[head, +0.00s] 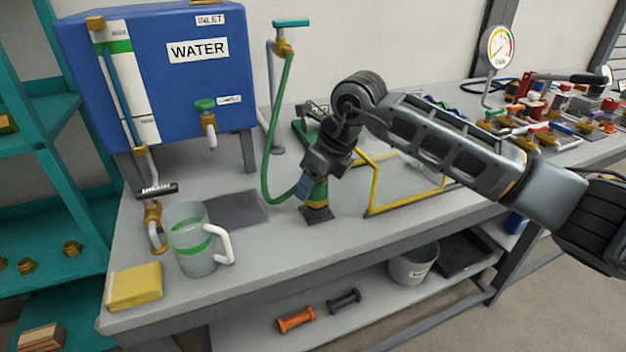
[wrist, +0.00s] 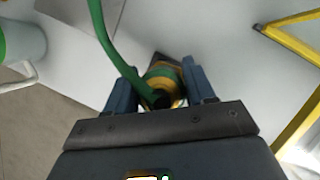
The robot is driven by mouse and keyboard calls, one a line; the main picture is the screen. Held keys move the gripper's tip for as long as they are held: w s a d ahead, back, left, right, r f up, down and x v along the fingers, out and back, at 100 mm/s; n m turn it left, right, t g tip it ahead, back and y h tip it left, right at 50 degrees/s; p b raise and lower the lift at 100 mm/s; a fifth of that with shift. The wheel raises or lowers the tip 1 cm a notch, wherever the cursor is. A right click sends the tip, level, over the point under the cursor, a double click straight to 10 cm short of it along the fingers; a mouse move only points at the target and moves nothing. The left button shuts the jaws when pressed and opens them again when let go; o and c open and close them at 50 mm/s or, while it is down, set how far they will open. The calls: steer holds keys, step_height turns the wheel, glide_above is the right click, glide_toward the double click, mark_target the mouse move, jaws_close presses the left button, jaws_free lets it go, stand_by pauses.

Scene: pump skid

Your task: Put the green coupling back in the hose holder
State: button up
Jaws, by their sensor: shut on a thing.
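The green coupling (head: 319,190) is upright on the end of the green hose, with a yellow band at its lower part. My gripper (head: 311,187) is shut on it, with fingers on either side. In the wrist view the coupling (wrist: 160,73) sits between the blue-grey fingertips (wrist: 166,88). A dark square-based piece (head: 317,215), which looks like the hose holder, is directly under the coupling on the bench. I cannot tell whether the coupling is seated in it or just above it, since the gripper and coupling cover its top.
The green hose (head: 268,155) loops from the tap post (head: 274,95) to the coupling. A yellow frame (head: 374,190) stands close on the right. A glass jug (head: 190,243) and yellow sponge (head: 134,285) are at the left front. The blue water tank (head: 180,100) is behind.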

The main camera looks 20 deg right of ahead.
steer(key=shift+f+b, duration=0.35)
steer(key=shift+f, duration=0.15)
steer(key=o, duration=1.4)
steer(key=shift+c, duration=0.2)
steer(key=v, duration=0.8)
steer(key=shift+b, duration=0.3)
steer(key=shift+f, duration=0.1)
